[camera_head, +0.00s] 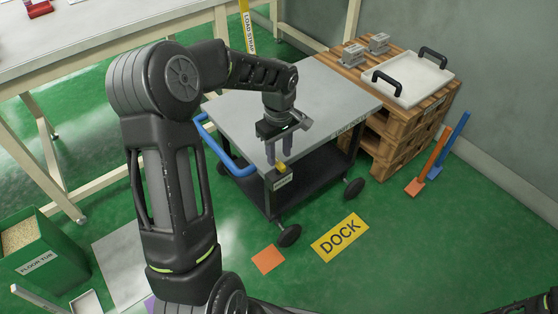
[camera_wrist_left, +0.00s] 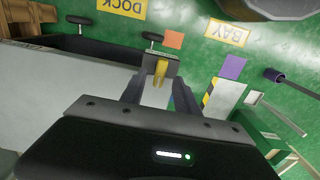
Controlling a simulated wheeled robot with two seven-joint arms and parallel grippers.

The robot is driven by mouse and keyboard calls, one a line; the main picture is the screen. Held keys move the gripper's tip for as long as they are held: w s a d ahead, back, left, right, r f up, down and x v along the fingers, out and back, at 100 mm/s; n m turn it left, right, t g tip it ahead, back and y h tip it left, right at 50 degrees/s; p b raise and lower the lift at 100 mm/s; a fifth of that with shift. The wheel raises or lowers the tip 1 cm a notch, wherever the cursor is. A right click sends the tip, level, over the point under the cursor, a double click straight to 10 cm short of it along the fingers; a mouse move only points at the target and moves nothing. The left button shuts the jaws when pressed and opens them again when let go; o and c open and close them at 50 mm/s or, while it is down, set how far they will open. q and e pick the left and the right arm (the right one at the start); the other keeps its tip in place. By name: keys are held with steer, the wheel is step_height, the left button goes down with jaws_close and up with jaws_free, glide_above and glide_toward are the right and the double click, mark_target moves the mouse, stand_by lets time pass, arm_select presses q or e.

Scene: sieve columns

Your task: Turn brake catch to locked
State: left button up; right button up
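The brake catch (camera_head: 281,167) is a small yellow lever on a dark labelled block (camera_head: 283,181) at the near corner of the grey-topped cart (camera_head: 320,88). In the left wrist view the catch (camera_wrist_left: 161,71) stands out from the block. My left gripper (camera_head: 280,160) is just above the catch, pointing down. Its fingers are apart, and in the left wrist view the gap between them (camera_wrist_left: 156,92) lines up with the catch. I cannot tell whether either finger touches it. The label on the block is too small to read. My right gripper is not in view.
The cart has a blue handle (camera_head: 222,148) and black casters. A pallet stack (camera_head: 410,130) with a white tray (camera_head: 408,78) stands behind it at the right. An orange square (camera_head: 268,259) and a yellow DOCK sign (camera_head: 340,238) lie on the green floor in front.

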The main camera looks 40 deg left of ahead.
mark_target(279, 165)
arm_select(q)
steer(key=shift+f, duration=1.4)
steer(key=shift+c, duration=0.6)
jaws_close()
